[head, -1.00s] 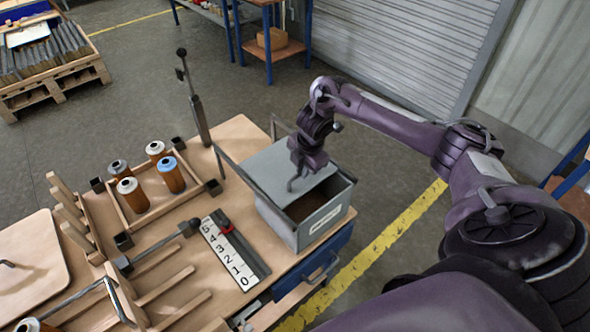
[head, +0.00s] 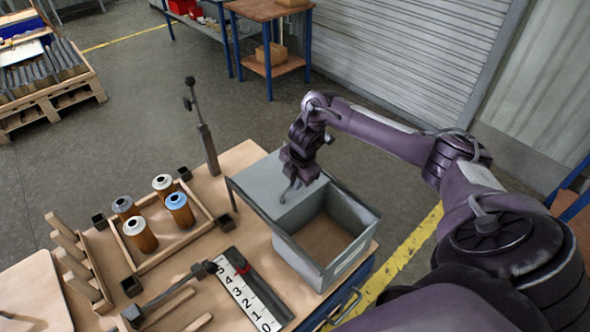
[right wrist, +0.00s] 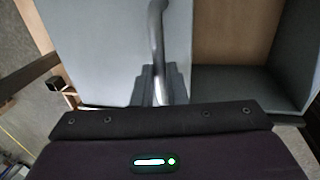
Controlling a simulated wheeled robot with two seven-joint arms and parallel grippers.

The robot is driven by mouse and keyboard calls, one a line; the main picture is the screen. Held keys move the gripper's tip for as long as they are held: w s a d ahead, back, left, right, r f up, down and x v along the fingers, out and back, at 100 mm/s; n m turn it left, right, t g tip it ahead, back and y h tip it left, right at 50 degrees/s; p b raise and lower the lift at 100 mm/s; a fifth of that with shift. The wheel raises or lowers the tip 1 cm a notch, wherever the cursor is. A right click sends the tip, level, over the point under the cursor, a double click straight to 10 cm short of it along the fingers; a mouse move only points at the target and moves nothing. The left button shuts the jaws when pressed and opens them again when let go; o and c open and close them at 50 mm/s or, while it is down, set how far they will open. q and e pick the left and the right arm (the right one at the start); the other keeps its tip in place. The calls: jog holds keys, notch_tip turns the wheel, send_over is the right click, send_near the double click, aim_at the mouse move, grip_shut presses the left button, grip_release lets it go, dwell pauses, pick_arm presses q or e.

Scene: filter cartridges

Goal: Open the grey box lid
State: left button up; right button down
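The grey box (head: 310,273) stands at the right end of the wooden table. Its flat grey lid (head: 262,182) lies slid toward the back left, so the front right part of the box is open and its brown floor shows. My right gripper (head: 291,183) is over the lid at its curved handle. In the right wrist view the handle (right wrist: 156,35) runs down between the fingers (right wrist: 158,85), which look closed around it; the lid (right wrist: 95,45) lies beneath, with the open box interior at the right. My left gripper is not in view.
A wooden tray (head: 188,240) with several filter cartridges stands left of the box. A numbered strip (head: 250,298) lies in front of it. A dark upright post (head: 208,145) rises at the table's back edge. Floor is free behind the table.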

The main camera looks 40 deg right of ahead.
jog(key=c, duration=1.5)
grip_release()
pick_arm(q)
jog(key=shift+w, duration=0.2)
pick_arm(e)
jog(key=shift+o, duration=0.2)
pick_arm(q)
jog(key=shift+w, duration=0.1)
pick_arm(e)
jog(key=shift+r, duration=0.1)
jog(key=shift+r, duration=0.4)
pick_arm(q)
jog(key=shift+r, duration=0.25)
pick_arm(e)
notch_tip(320, 180, up, 7)
jog(key=s, duration=0.1)
jog(key=shift+s+f, duration=0.15)
jog(key=shift+s, duration=0.15)
jog(key=shift+f, duration=0.1)
